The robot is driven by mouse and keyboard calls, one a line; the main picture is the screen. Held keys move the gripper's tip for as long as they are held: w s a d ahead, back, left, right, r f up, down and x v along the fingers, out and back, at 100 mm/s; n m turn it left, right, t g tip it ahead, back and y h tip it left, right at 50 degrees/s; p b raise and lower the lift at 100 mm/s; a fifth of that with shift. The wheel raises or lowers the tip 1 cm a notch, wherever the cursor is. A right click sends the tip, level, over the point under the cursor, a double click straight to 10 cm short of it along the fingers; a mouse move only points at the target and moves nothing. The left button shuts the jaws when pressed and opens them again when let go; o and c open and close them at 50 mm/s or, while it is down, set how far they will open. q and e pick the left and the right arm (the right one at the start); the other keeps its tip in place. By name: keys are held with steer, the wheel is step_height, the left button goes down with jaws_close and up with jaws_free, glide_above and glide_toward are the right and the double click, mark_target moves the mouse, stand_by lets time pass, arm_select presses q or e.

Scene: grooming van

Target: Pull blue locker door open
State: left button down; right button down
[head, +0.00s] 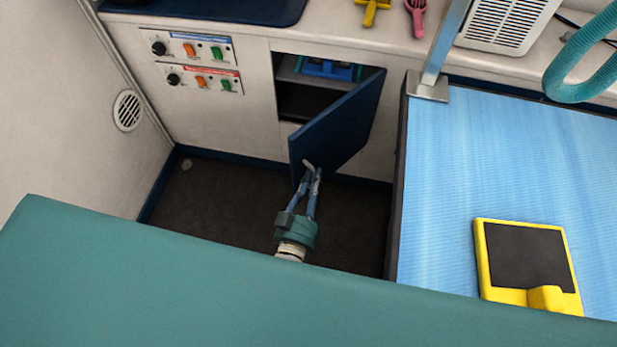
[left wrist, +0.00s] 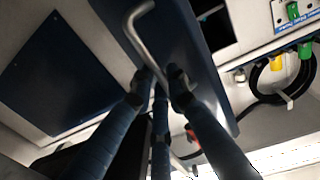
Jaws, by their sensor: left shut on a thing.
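The blue locker door (head: 338,127) stands partly open, swung out from the cabinet front with its hinge side at the right. My left gripper (head: 312,172) is at the door's lower free edge, shut on the door's handle. In the left wrist view the bent metal handle (left wrist: 140,32) runs from the dark blue door (left wrist: 193,50) down between the fingertips (left wrist: 162,82). Through the opening the locker (head: 300,103) shows a shelf with a blue item (head: 328,69) on it. My right gripper is not in view.
A blue grooming table (head: 440,180) with a yellow-framed black pad (head: 500,295) stands at the right, its dark edge close to the door. Control panels (head: 203,79) are left of the locker. Dark floor (head: 220,200) is clear left of my gripper.

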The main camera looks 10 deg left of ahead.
arm_select(q)
steer(key=shift+w+d+r, duration=0.3)
steer(key=shift+d, duration=0.15)
steer(key=c, duration=1.9)
jaws_free()
steer(key=shift+o, duration=1.1)
steer(key=shift+w+d+f, duration=0.1)
steer(key=shift+w+f, duration=0.15)
steer(key=s+a, duration=0.1)
steer(key=s, duration=1.1)
steer(key=shift+s, duration=0.1)
steer(key=shift+c, duration=0.4)
